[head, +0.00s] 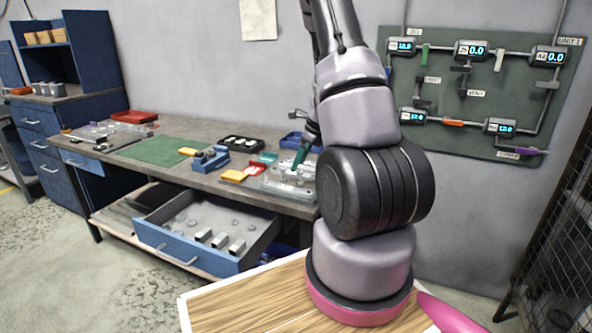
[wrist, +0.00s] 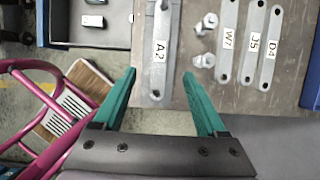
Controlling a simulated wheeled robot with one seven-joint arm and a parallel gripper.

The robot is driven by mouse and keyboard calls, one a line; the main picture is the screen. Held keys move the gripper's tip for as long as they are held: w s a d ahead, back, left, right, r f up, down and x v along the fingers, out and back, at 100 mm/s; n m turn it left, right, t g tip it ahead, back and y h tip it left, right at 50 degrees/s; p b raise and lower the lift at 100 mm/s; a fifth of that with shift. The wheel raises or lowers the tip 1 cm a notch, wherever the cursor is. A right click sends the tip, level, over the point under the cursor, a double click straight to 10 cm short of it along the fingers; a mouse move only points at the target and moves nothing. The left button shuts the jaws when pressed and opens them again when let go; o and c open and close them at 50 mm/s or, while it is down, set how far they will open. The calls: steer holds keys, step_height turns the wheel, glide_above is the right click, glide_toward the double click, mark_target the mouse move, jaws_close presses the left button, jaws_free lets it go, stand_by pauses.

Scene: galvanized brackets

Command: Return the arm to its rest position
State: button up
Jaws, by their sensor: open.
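My gripper (wrist: 159,73) is open in the wrist view, with its two green fingers spread apart. It is over the workbench's front edge, and a flat grey bracket labelled A2 (wrist: 160,50) shows between and beyond the fingertips. I cannot tell the height between them, but nothing looks gripped. In the head view my gripper (head: 303,153) shows only as a small green part above the bench, beside my arm. My arm reaches up and over the bench and hides part of it.
Brackets labelled W7 (wrist: 227,40), J5 (wrist: 252,45) and D4 (wrist: 270,48) lie right of A2, near bolts (wrist: 207,24). The workbench (head: 185,178) has an open blue drawer (head: 190,250) jutting out below. A green mat (head: 160,150) lies on it. A gauge board (head: 470,105) hangs right.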

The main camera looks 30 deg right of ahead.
steer(key=shift+r, duration=0.2)
stand_by(0.4)
steer(key=s+a+r+n+t+y, duration=0.1)
steer(key=s+a+r+n, duration=0.2)
steer(key=a+r+n, duration=0.5)
steer(key=s+a+r+n, duration=0.3)
steer(key=a+r, duration=0.2)
steer(key=r, duration=0.8)
steer(key=s+a+r+n+t+h, duration=0.1)
steer(key=s+a+r+n, duration=0.1)
steer(key=s+r+n, duration=0.3)
steer(key=s+a+r+n+t, duration=0.1)
steer(key=s+a+r+n, duration=0.2)
steer(key=s, duration=0.9)
step_height(320, 180, up, 3)
steer(key=n, duration=0.5)
steer(key=shift+a+t+h, duration=0.3)
steer(key=shift+h, duration=0.1)
